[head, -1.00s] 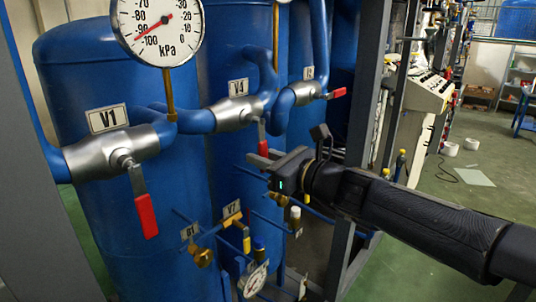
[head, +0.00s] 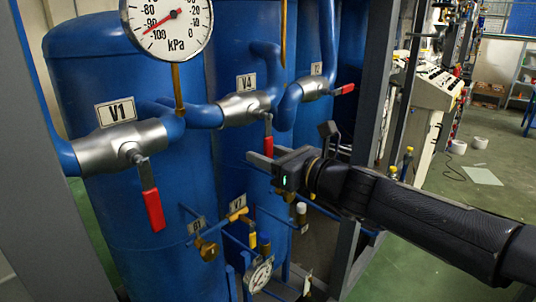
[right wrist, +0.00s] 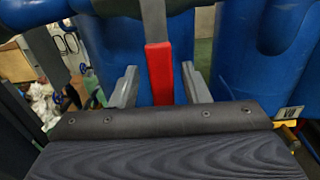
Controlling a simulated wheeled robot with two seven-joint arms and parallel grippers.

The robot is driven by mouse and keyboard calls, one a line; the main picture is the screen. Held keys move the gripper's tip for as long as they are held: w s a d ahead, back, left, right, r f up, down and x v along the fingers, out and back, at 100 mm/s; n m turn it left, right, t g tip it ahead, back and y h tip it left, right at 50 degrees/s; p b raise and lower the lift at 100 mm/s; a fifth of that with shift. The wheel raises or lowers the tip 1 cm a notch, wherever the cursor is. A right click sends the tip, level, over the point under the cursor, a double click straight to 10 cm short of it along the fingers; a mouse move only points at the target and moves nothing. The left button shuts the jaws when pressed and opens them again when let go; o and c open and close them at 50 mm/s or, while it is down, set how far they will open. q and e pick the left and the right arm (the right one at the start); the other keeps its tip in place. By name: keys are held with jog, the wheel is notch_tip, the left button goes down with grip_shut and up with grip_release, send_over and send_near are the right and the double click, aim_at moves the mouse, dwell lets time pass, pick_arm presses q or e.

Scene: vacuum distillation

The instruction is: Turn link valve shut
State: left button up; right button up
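The V4 valve (head: 240,108) sits on the blue pipe between the tanks; I cannot tell from a label whether it is the link valve. Its red lever (head: 268,146) hangs down and also shows in the right wrist view (right wrist: 160,72). My right gripper (head: 261,160) is at the lever's lower end. In the right wrist view the right gripper (right wrist: 161,88) is open, with the red grip between its fingers and a gap on each side. My left gripper is not in view.
The V1 valve (head: 122,146) has a red lever hanging at the left. Another valve (head: 317,87) has its lever pointing right. A vacuum gauge (head: 167,28) stands above. Small brass valves (head: 207,249) and a lower gauge (head: 258,274) sit below. A grey post (head: 370,110) stands behind my right arm.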

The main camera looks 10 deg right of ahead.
jog(key=shift+d, duration=0.1)
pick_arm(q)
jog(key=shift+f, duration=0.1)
pick_arm(e)
jog(key=v, duration=0.7)
jog(key=shift+s+d, duration=0.15)
jog(key=shift+s, duration=0.15)
